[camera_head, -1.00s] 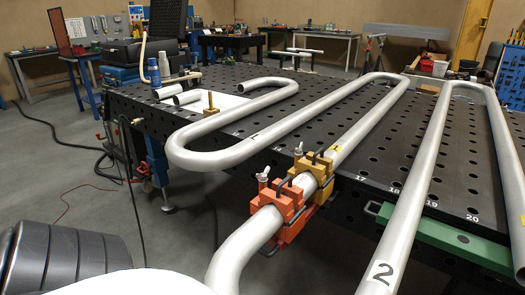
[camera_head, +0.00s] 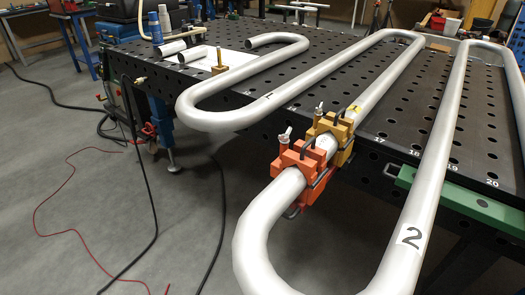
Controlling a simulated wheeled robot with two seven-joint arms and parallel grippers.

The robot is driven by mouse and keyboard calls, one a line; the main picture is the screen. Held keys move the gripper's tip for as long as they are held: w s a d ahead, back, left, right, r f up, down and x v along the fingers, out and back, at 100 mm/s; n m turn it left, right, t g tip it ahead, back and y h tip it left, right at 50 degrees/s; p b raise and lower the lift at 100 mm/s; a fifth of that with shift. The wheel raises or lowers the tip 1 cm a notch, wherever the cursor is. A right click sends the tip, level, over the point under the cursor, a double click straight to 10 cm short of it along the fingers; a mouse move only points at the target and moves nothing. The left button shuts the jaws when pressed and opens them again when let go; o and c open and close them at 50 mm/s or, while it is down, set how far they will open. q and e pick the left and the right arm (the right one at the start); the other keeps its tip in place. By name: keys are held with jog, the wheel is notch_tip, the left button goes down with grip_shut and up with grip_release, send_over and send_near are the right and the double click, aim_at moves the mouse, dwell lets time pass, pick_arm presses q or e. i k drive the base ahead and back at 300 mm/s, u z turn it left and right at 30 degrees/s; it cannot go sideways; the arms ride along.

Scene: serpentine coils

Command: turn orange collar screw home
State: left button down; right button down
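The orange collar (camera_head: 298,165) is clamped around the pale grey pipe at the front edge of the black table. Its screw (camera_head: 284,137), with a light metal wing-like head, stands up from the collar's top left. A yellow collar (camera_head: 338,134) sits right behind it on the same pipe, with a similar screw (camera_head: 319,111). The two collars are close together; I cannot tell whether they touch. How deep the orange screw sits is too small to tell. Neither of my grippers is in view.
The serpentine pipe (camera_head: 261,106) lies across the perforated table (camera_head: 379,187); its near bend (camera_head: 253,246) overhangs the front edge. A green bar (camera_head: 470,202) runs along the right front. Cables (camera_head: 152,200) lie on the open floor at left.

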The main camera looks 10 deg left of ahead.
aim_at(284, 138)
jog(key=z, duration=0.55)
jog(key=k, duration=1.3)
jog(key=u, duration=0.2)
jog(key=i, duration=0.7)
jog(key=u, duration=0.4)
jog(key=i, duration=1)
jog(key=z, duration=0.65)
